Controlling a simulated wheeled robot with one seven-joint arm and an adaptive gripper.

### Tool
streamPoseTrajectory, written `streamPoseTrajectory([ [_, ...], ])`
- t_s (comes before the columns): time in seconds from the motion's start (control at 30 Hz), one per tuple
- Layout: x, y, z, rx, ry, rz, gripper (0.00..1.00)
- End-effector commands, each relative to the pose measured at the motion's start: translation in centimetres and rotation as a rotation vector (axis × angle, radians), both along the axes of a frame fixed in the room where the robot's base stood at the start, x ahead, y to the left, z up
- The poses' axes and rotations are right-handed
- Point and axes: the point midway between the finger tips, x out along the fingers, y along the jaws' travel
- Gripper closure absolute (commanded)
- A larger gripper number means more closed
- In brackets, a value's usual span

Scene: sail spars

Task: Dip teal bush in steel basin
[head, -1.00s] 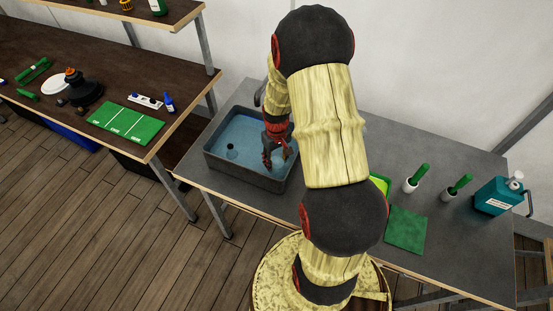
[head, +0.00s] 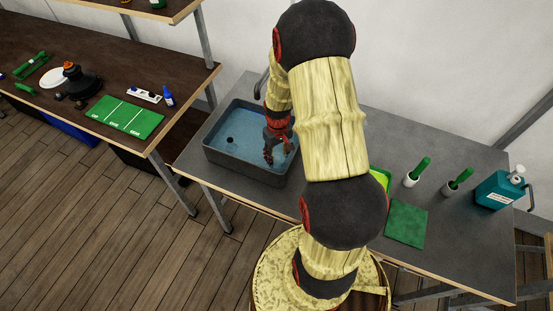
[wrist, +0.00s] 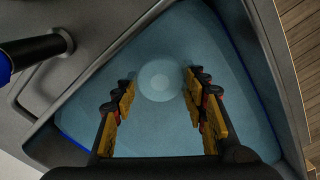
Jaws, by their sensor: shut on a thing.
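The steel basin (head: 245,170) is a dark grey rectangular tub on the bench, holding blue liquid (head: 250,122). In the head view my gripper (head: 276,159) points down inside it, toward its right side. In the wrist view my gripper (wrist: 160,86) has its two yellow-padded fingers on either side of a pale teal round piece with a smaller inner circle, the teal bush (wrist: 160,82). The bush shows end-on and blends with the liquid. I cannot tell how deep it sits. The bush cannot be made out in the head view.
Right of my arm stand green-handled brushes (head: 418,171) in white holders, a green cloth (head: 406,223) and a teal canister (head: 498,190). A tap (head: 258,85) rises behind the basin. A dark table (head: 60,60) with a green mat (head: 125,117) is at left.

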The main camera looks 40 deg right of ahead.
Motion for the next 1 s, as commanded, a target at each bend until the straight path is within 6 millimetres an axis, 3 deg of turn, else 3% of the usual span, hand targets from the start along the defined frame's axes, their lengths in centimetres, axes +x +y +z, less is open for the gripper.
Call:
streamPoseTrajectory([
  [0.37, -0.49, -0.21, 0.02, 0.0, 0.0, -0.001, 0.87],
  [1.0, 0.39, 0.18, 0.01, 0.0, 0.0, 0.0, 0.87],
])
